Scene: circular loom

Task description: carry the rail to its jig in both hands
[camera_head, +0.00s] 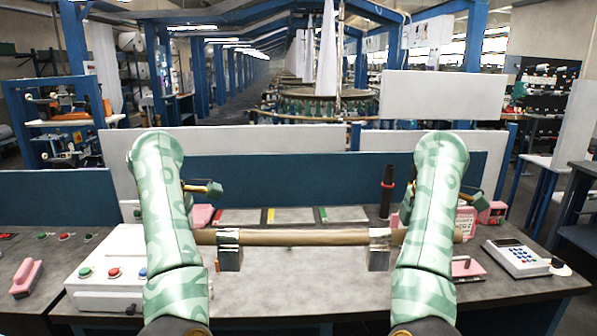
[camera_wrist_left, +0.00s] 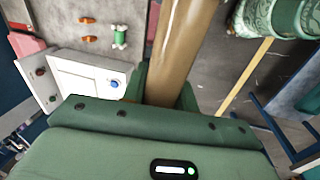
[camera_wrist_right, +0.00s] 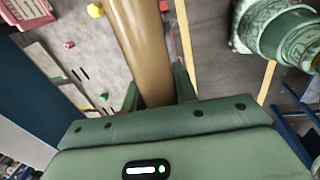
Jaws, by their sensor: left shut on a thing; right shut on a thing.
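The rail (camera_head: 300,238) is a long brown wooden bar, roughly level across the bench in the head view. It also shows in the left wrist view (camera_wrist_left: 182,45) and the right wrist view (camera_wrist_right: 143,40). My left gripper (camera_wrist_left: 165,94) is shut around it near its left end; my right gripper (camera_wrist_right: 156,94) is shut around it near its right end. In the head view my forearms hide most of both grippers. The jig shows as two grey metal blocks, left (camera_head: 229,258) and right (camera_head: 379,259), at the rail. I cannot tell whether the rail rests in them.
A white button box (camera_head: 112,272) stands at the left and a keypad device (camera_head: 517,258) at the right. Flat coloured-edge trays (camera_head: 290,215) and a dark upright post (camera_head: 386,192) lie behind the rail. The bench (camera_head: 300,285) in front is clear.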

